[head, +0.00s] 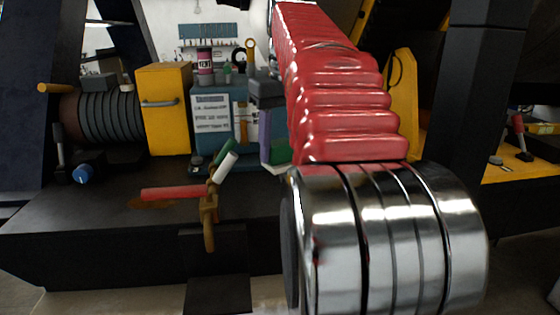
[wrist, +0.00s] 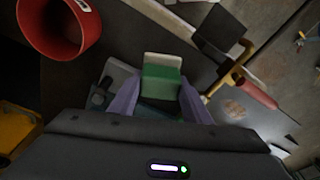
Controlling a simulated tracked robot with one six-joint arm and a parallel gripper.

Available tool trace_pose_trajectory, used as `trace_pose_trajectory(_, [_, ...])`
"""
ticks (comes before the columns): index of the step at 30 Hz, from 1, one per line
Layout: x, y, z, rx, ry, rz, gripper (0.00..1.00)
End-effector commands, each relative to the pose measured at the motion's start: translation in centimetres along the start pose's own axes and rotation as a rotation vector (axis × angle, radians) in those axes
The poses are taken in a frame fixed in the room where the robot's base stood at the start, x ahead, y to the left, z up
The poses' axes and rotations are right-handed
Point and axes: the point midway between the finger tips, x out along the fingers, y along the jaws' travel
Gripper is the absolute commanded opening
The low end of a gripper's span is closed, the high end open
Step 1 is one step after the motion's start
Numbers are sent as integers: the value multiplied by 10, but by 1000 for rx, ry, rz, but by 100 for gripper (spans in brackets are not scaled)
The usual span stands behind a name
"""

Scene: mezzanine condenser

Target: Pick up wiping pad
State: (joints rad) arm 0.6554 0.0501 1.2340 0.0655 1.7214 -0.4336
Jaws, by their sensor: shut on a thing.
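The wiping pad (wrist: 162,82) is a green block with a pale cream face, seen in the middle of the wrist view. My gripper (wrist: 161,96) has two purple fingers, one on each side of the pad, and is shut on it. In the head view a purple finger of my gripper (head: 265,137) shows left of my red arm, and part of the green pad (head: 281,152) shows beside it. The rest of the pad is hidden behind my arm. I cannot tell whether the pad touches the dark bench (head: 90,213).
A red cylinder (wrist: 72,45) stands close by at upper left in the wrist view. A yellow box (head: 164,108) and ribbed coil (head: 108,117) stand behind.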

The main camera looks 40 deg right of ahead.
Motion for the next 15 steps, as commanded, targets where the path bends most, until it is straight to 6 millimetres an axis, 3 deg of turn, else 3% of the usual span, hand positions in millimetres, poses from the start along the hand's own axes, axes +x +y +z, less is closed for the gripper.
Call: trace_pose_trajectory(15, [-9, 0, -1, -1, 0, 0, 15])
